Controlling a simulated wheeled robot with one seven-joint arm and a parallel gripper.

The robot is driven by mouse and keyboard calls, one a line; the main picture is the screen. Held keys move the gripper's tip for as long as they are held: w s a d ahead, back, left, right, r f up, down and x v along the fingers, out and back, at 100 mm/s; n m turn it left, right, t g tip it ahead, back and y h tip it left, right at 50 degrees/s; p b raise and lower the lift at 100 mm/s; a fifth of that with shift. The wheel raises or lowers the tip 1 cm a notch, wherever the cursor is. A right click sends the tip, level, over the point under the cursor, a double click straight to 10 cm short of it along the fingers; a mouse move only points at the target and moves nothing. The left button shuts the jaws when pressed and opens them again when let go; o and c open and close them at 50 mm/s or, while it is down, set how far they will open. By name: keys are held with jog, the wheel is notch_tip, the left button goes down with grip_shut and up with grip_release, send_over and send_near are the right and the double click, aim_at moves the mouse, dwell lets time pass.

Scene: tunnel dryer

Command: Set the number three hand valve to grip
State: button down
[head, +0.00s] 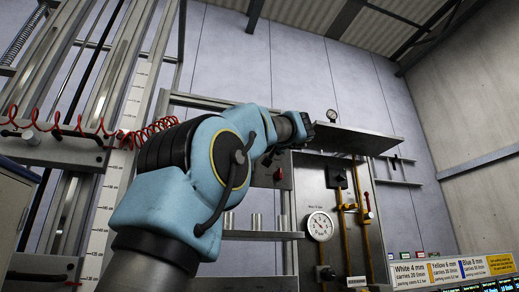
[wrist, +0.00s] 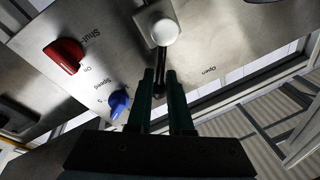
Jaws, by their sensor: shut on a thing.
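In the wrist view, a lever with a white ball knob (wrist: 165,32) stands on a bare metal panel (wrist: 115,30). My gripper (wrist: 161,76) has its two dark fingers close together just below the ball, around a thin dark stem that looks like part of this lever. "Shut" is lettered to the left and "Open" to the right. No number or "grip" label is readable. In the head view my gripper (head: 303,130) is at the left end of a metal shelf-like box (head: 345,140), mostly hidden by my wrist.
A red knob (wrist: 64,56) and a blue knob marked "Speed" (wrist: 119,103) sit left of the lever. In the head view, a round gauge (head: 320,226), yellow pipes (head: 347,225) and a red-handled valve (head: 368,203) are below. A coiled red hose (head: 150,130) hangs at left.

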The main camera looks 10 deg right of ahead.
jog(key=c, duration=1)
grip_release()
jog(key=shift+s+d+r, duration=0.15)
jog(key=shift+r, duration=0.15)
jog(key=shift+c, duration=0.2)
jog(key=shift+o, duration=0.5)
jog(key=shift+f, duration=0.15)
jog(key=shift+f, duration=0.1)
jog(key=b+v, duration=0.5)
jog(key=v, duration=0.5)
jog(key=shift+s, duration=0.35)
jog(key=shift+d, duration=0.1)
